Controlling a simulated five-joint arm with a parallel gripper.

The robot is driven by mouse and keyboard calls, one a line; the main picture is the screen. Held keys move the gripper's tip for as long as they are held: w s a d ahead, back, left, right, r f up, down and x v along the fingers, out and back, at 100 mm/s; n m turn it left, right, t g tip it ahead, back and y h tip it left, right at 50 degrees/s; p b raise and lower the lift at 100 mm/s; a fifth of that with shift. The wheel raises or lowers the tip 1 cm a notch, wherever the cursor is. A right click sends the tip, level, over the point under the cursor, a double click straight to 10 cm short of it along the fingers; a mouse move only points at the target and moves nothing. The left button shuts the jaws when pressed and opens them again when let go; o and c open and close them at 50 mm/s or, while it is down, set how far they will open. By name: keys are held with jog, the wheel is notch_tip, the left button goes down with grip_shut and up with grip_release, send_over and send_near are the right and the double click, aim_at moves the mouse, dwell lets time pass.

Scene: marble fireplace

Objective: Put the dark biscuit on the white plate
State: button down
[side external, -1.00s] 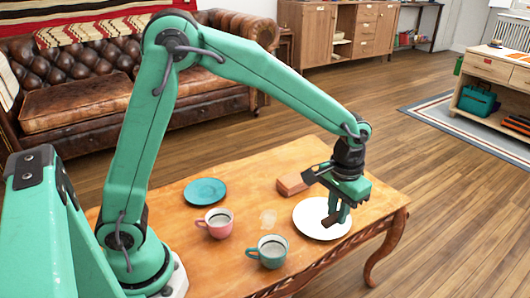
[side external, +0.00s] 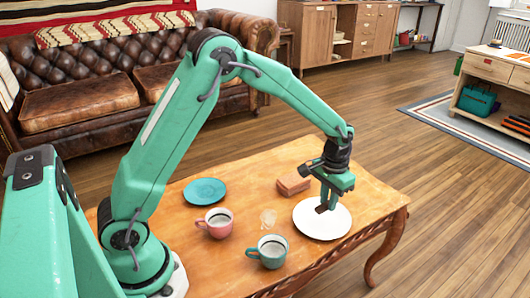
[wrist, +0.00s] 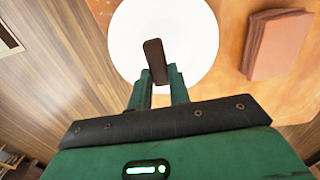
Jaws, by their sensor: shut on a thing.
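The dark biscuit (wrist: 155,58) is a small dark brown bar. My gripper (side external: 326,201) is shut on it, and the fingers (wrist: 160,82) grip its near end in the wrist view. The biscuit also shows in the side external view (side external: 321,209), over the white plate. The white plate (side external: 335,227) is round and flat and lies on the wooden table; it also shows in the wrist view (wrist: 190,35). The biscuit is above or on the plate; I cannot tell whether it touches.
A reddish-brown block (side external: 293,184) lies behind the plate; it also shows in the wrist view (wrist: 275,45). A teal plate (side external: 205,191), a pink cup (side external: 214,224), a teal cup (side external: 268,252) and a pale, see-through item (side external: 268,219) stand to the left on the table (side external: 240,170).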

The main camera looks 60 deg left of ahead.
aim_at(325, 218)
jog(key=shift+w+a+f, duration=0.25)
jog(key=shift+a, duration=0.15)
jog(key=shift+f, duration=2.05)
jog(key=shift+f, duration=0.1)
jog(key=c, duration=1.3)
grip_release()
notch_tip(325, 218, up, 12)
jog(key=shift+r, duration=0.15)
